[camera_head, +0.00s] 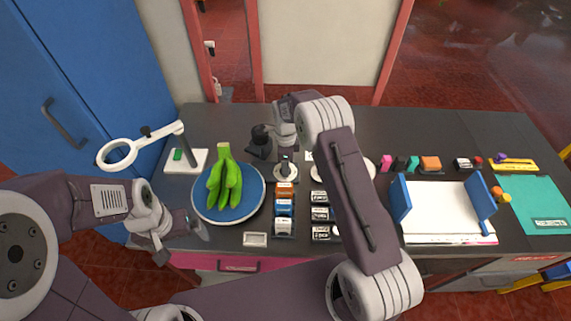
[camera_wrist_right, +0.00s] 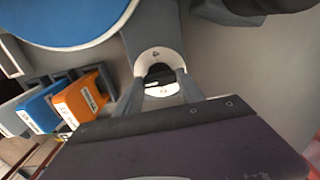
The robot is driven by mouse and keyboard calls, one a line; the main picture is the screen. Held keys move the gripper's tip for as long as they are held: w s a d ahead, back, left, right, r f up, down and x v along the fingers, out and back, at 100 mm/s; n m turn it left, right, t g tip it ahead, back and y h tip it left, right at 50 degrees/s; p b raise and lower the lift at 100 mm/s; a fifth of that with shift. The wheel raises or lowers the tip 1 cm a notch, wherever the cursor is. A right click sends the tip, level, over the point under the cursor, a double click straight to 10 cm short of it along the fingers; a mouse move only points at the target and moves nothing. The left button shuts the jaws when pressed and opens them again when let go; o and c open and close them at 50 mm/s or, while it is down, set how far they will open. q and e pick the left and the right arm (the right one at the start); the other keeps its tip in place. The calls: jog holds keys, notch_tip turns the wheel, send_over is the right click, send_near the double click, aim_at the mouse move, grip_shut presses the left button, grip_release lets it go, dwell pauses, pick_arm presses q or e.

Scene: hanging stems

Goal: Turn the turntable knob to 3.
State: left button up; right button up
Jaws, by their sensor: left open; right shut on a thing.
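The turntable (camera_head: 256,203) is a blue disc on the counter with a bunch of green bananas on it. Its blue edge shows at the upper left of the right wrist view (camera_wrist_right: 60,40). The knob (camera_wrist_right: 158,72) is dark and sits on a round white dial, just right of the turntable in the head view (camera_head: 286,174). My right gripper (camera_head: 286,158) points down over the dial and is shut on the knob, with a finger on each side. My left gripper (camera_head: 200,230) is open and empty near the counter's front left edge.
Orange, blue and white labelled blocks (camera_head: 284,208) stand close in front of the dial. A white stand with a ring magnifier (camera_head: 118,153) is at the left. A white tray with blue sides (camera_head: 440,207) and a green mat (camera_head: 530,204) lie at the right.

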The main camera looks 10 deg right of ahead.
jog(key=shift+w+r, duration=0.2)
dwell(0.4)
jog(key=o, duration=1.2)
jog(key=shift+o, duration=0.8)
jog(key=shift+s+f, duration=0.1)
notch_tip(320, 180, up, 9)
jog(key=b, duration=0.1)
